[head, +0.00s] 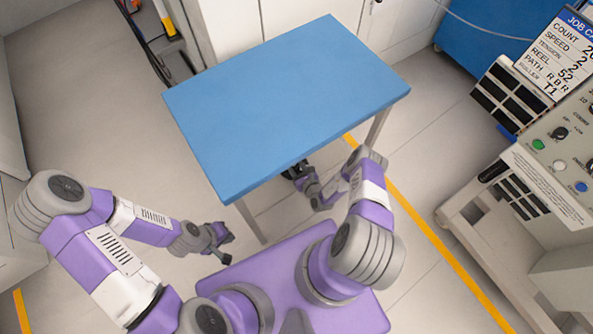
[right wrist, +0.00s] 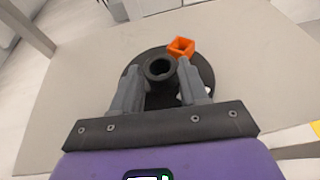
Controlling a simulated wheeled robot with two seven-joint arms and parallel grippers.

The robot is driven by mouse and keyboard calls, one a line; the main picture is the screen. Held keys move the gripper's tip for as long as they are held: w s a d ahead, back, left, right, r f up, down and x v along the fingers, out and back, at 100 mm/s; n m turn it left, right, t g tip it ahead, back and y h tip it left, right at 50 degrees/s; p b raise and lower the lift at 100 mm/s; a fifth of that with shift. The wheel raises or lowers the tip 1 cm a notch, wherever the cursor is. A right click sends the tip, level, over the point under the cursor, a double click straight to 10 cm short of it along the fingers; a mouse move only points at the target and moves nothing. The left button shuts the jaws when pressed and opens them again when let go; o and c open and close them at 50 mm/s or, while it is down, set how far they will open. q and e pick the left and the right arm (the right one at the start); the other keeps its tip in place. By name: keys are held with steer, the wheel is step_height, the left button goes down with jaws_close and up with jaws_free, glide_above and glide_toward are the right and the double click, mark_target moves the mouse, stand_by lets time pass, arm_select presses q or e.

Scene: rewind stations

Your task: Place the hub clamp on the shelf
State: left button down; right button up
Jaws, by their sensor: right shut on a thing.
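The hub clamp (right wrist: 160,68) shows in the right wrist view as a black round flange with a hollow hub, and an orange block (right wrist: 181,48) sits at its far edge. My right gripper (right wrist: 161,84) is shut on the hub, one finger on each side. In the head view my right gripper (head: 292,171) is at the near edge of the blue-topped table (head: 285,100), partly hidden beneath it. A pale flat surface (right wrist: 80,85) lies behind the clamp; I cannot tell whether they touch. My left gripper (head: 225,245) is open and empty, low at the table's left.
Table legs (head: 250,220) stand near both arms. The blue tabletop is bare. A machine with a control panel (head: 560,150) and a job card (head: 560,50) stands at the right. A yellow floor line (head: 430,230) runs between it and the table.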

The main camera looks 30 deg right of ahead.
steer(key=shift+f, duration=0.9)
arm_select(q)
steer(key=shift+f, duration=0.5)
arm_select(e)
steer(key=shift+r, duration=0.1)
steer(key=o, duration=1.3)
